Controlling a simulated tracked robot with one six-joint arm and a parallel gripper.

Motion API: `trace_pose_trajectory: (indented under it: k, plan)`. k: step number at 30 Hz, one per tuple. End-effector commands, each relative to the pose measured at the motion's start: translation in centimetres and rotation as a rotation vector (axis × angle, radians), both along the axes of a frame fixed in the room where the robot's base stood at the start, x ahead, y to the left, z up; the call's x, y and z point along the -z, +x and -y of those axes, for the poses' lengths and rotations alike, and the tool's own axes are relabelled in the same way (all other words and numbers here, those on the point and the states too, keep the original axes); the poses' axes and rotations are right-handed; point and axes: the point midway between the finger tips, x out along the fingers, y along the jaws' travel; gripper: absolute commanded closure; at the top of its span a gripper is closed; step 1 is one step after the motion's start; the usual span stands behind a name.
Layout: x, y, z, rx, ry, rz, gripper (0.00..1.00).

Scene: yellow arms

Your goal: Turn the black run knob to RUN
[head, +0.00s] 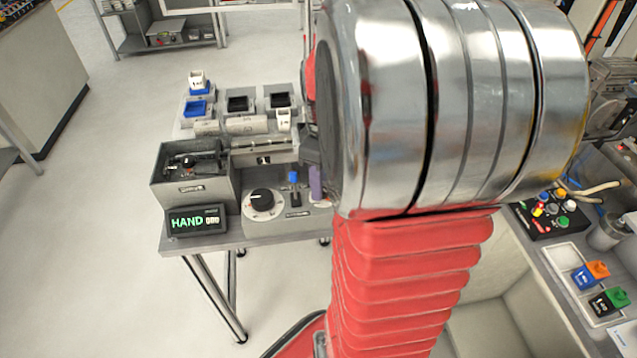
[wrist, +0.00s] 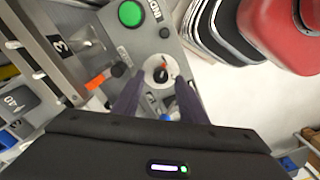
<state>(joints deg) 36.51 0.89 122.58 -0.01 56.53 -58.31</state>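The black run knob (head: 261,197) sits on a white round dial on the grey bench panel in the head view. Its pale pointer mark faces left; the dial labels are too small to read. A display (head: 197,220) beside it reads HAND in green. My gripper (wrist: 158,90) is open and empty in the wrist view, its two dark purple fingers apart. In the head view one purple finger (head: 315,182) shows to the right of the knob; my arm hides the rest. I cannot make out the black run knob in the wrist view.
A blue-topped lever (head: 294,180) stands between the knob and my finger. An open grey box (head: 190,172) stands behind the display.

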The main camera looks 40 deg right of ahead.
Motion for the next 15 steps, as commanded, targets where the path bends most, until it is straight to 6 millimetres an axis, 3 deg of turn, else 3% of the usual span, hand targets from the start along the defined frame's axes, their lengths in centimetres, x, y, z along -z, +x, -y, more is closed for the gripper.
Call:
trace_pose_trajectory:
  k: [5,15]
  plan:
    - [1.4,-0.05,-0.04,0.0,0.001,-0.002,0.61]
    - [1.54,-0.01,-0.02,0.0,0.0,0.0,0.64]
